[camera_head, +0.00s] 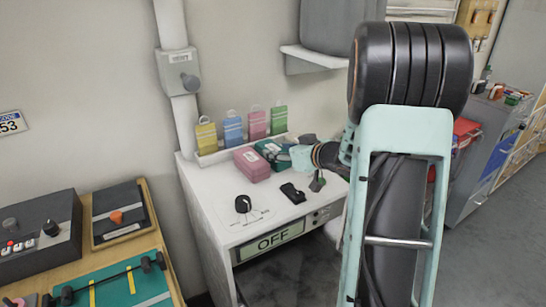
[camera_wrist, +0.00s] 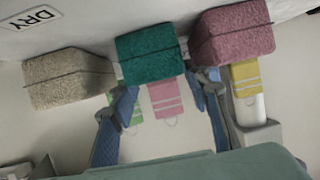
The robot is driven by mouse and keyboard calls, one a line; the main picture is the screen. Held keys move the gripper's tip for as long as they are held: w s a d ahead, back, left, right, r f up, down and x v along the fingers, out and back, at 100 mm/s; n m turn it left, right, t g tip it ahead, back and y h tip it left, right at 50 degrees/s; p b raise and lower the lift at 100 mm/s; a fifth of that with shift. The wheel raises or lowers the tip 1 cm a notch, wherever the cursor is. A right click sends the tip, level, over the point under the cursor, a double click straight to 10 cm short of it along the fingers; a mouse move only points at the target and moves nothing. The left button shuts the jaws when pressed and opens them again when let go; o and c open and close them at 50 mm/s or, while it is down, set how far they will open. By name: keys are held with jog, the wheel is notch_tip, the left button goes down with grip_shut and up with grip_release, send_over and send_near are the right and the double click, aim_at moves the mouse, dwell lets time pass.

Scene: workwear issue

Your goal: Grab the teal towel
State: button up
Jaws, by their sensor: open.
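The teal towel (camera_wrist: 150,58) is a folded, fuzzy block in the wrist view, between a beige towel (camera_wrist: 66,76) and a pink towel (camera_wrist: 233,34). In the head view the teal towel (camera_head: 267,149) lies on the white counter behind the pink towel (camera_head: 252,165), partly hidden by my wrist. My gripper (camera_wrist: 167,88) is open and empty, its blue-padded fingers spread and pointing towards the teal towel. The right finger overlaps the gap beside the pink towel. I cannot tell whether a finger touches any towel.
Yellow, blue, pink and green tags (camera_head: 232,127) stand along the counter's back. A black knob (camera_head: 243,204) and a dark item (camera_head: 293,193) are on the white counter (camera_head: 215,195). A wall shelf (camera_head: 315,54) hangs above.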

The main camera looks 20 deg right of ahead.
aim_at(275, 149)
jog(key=x, duration=0.3)
jog(key=shift+w+a+f, duration=0.1)
jog(key=shift+w, duration=0.25)
jog(key=c, duration=0.9)
